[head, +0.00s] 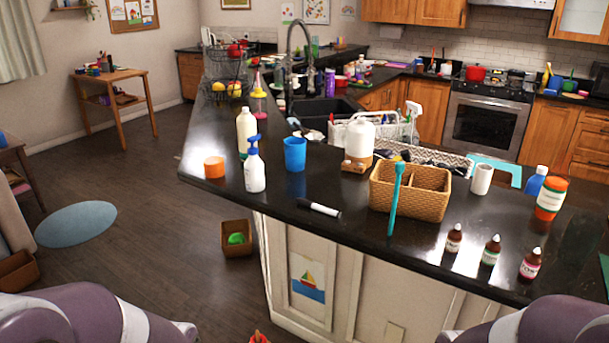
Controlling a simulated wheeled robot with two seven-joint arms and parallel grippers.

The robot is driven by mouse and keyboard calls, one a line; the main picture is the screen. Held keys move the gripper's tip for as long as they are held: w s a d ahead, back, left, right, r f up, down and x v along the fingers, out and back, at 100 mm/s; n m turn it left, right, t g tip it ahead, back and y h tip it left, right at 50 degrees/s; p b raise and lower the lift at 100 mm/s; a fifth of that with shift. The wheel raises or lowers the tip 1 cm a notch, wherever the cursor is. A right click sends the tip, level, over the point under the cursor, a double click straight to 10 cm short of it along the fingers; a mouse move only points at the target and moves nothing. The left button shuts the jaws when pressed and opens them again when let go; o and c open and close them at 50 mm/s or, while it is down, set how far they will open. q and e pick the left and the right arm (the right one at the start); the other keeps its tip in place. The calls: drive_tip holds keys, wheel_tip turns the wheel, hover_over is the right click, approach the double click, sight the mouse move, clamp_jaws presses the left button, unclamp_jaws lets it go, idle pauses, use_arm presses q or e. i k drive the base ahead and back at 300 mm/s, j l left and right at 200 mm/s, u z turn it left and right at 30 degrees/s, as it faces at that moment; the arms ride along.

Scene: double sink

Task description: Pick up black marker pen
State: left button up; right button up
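The black marker pen (319,208) lies on the black countertop near its front edge, left of the wicker basket. It has a white barrel section and dark ends. Nothing touches it. Neither of my grippers can be seen in the head view.
The wicker basket (428,203) with a teal stick (395,195) in front stands right of the pen. A blue cup (295,154), a white spray bottle (254,171) and an orange jar (214,167) stand behind left. Small brown bottles (490,251) stand right. The counter around the pen is clear.

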sight(318, 207)
drive_tip(key=i+j, duration=0.15)
drive_tip(key=i+j+z, duration=0.45)
drive_tip(key=j+z, duration=0.2)
drive_tip(key=j, duration=0.2)
drive_tip(key=i+j+z, duration=0.1)
drive_tip(key=j+z, duration=0.15)
drive_tip(key=i+j+z, duration=0.2)
drive_tip(key=j, duration=0.3)
drive_tip(key=k+l, duration=0.05)
drive_tip(key=k, duration=0.05)
